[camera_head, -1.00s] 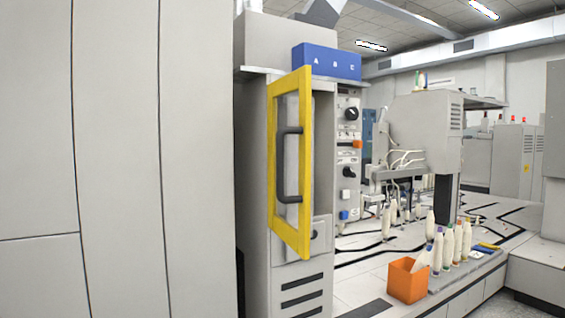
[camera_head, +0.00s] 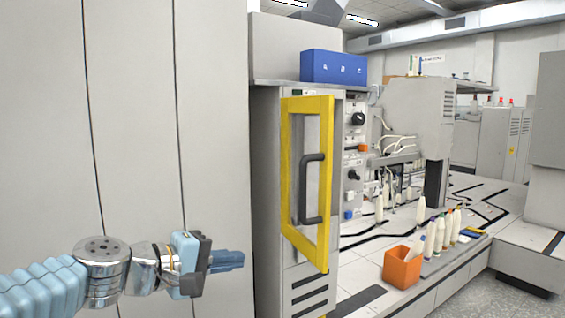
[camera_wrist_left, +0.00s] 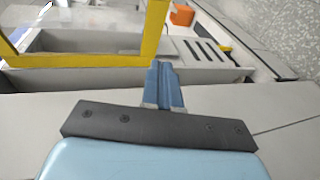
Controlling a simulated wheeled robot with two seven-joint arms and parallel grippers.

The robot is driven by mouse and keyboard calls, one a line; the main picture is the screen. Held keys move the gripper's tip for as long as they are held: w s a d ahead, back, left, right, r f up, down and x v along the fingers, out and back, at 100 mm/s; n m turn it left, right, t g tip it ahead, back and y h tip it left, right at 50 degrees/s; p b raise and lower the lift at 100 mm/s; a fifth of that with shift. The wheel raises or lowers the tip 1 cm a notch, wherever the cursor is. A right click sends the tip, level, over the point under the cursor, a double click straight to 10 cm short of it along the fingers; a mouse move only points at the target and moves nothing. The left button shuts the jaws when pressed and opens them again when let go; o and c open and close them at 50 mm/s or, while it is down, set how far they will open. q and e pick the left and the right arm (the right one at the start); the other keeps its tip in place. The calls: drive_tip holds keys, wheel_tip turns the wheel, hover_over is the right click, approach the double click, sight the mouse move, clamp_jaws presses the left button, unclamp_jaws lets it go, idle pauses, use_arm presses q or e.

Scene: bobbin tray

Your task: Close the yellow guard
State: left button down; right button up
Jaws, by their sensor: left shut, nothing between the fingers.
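The yellow guard (camera_head: 325,180) is a frame with a see-through pane and a dark upright handle (camera_head: 307,190). It stands swung out at an angle from the front of the grey cabinet (camera_head: 268,190). My left gripper (camera_head: 232,261) is shut and empty, to the left of the guard near the height of its lower edge, with a gap between them in the head view. In the left wrist view, the shut fingers (camera_wrist_left: 163,75) point toward a lower corner of the yellow guard (camera_wrist_left: 85,61). My right gripper is out of view.
A tall plain grey panel (camera_head: 130,130) fills the left, behind my left arm. A control panel with knobs (camera_head: 355,155) is right of the guard. An orange bin (camera_head: 402,268) and several bobbins (camera_head: 439,234) stand on the bench at right.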

use_arm(q)
drive_tip(key=s+a+r+m+h, duration=0.1)
drive_tip(key=s+r+h, duration=0.15)
drive_tip(key=r, duration=0.35)
drive_tip(key=s+r+h, duration=0.1)
drive_tip(key=s+r, duration=0.3)
drive_tip(key=r, duration=0.3)
drive_tip(key=p, duration=0.2)
approach(301, 184)
drive_tip(key=shift+t, duration=0.3)
drive_tip(key=x, duration=0.7)
drive_tip(key=shift+s+f, duration=0.1)
drive_tip(key=shift+s, duration=0.05)
